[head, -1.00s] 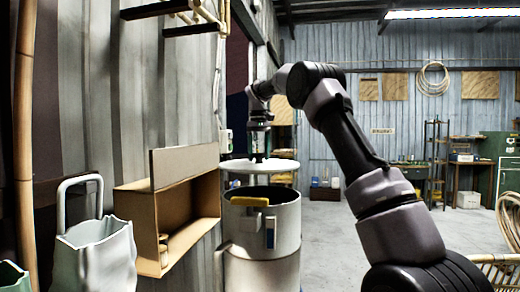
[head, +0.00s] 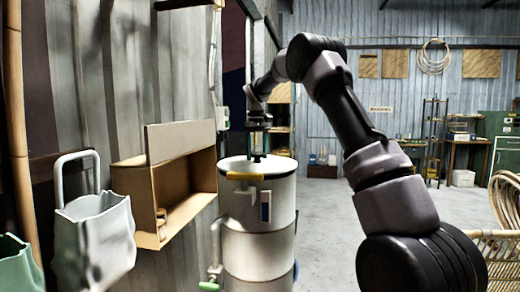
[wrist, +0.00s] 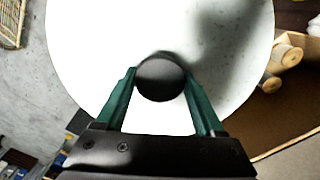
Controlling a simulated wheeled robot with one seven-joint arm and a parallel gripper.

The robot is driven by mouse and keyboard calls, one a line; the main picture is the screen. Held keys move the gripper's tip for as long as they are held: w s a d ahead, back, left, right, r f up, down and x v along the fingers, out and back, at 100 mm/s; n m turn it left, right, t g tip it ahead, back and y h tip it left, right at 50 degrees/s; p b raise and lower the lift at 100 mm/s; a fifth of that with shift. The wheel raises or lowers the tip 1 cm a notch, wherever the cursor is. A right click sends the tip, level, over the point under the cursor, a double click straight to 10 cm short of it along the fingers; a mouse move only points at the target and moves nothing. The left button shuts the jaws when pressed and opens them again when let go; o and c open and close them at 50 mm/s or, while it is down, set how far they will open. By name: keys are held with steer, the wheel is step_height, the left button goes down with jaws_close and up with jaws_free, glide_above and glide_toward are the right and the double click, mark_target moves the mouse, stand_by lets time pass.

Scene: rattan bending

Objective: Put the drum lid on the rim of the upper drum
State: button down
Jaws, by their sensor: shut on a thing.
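The white round drum lid (head: 277,167) lies level at the rim of the upper drum (head: 240,203), covering its opening. Any small gap between lid and rim is too small to tell. The lid also fills much of the wrist view (wrist: 90,50). My gripper (head: 257,149) is above the lid's middle, pointing down. In the wrist view its green fingers (wrist: 160,82) are shut on the lid's round black knob (wrist: 160,78), one on each side. The drum rim is hidden under the lid in the wrist view.
A cardboard box shelf (head: 180,134) is on the wall left of the drum. A white bag-like container (head: 95,235) stands at the front left. A yellow handle (head: 245,176) is on the upper drum's front. The floor right of the drum is clear.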

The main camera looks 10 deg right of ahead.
stand_by(0.4)
jaws_free()
step_height(320, 180, up, 10)
steer(key=s+d+r+t, duration=0.1)
steer(key=s+d+r, duration=0.1)
steer(key=s+r, duration=0.5)
steer(key=s+d+r+m+t+y, duration=0.1)
steer(key=s, duration=0.6)
steer(key=s+d+r+m+t, duration=0.1)
steer(key=s+m, duration=0.1)
steer(key=s, duration=0.4)
steer(key=s+f+m+t, duration=0.1)
steer(key=s+f, duration=0.2)
steer(key=s, duration=0.4)
steer(key=s+d+f+m+t, duration=0.1)
steer(key=s+f, duration=0.3)
steer(key=s, duration=0.3)
steer(key=s+d+f+m+t+y, duration=0.1)
steer(key=s+f+m+t, duration=0.1)
steer(key=s+f, duration=0.2)
steer(key=s, duration=0.3)
steer(key=shift+s, duration=0.2)
